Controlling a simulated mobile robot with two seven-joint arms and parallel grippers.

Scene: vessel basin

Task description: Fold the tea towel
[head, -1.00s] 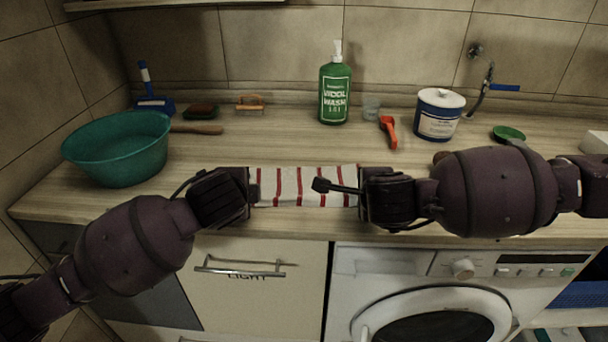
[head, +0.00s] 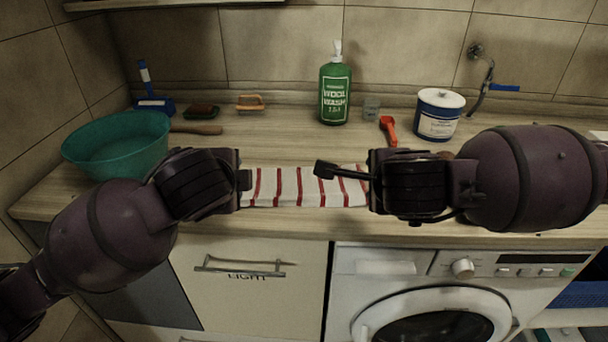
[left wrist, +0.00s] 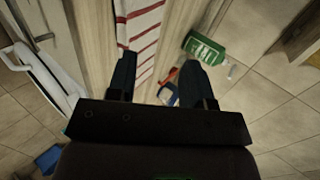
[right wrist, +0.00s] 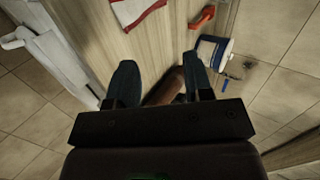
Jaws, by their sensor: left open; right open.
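The tea towel (head: 290,187), white with red stripes, lies flat on the counter near its front edge. Both its ends are partly hidden by my grippers in the head view. My left gripper (head: 245,180) is open at the towel's left end; in the left wrist view the towel (left wrist: 143,30) shows ahead of the open fingers (left wrist: 158,75), with nothing between the tips. My right gripper (head: 345,174) is open at the right end, one finger showing over the towel. In the right wrist view only a towel corner (right wrist: 135,10) shows, beyond the open, empty fingers (right wrist: 160,75).
A teal basin (head: 115,155) stands at the left. A brown object (right wrist: 167,85) shows between the right fingers, farther off.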

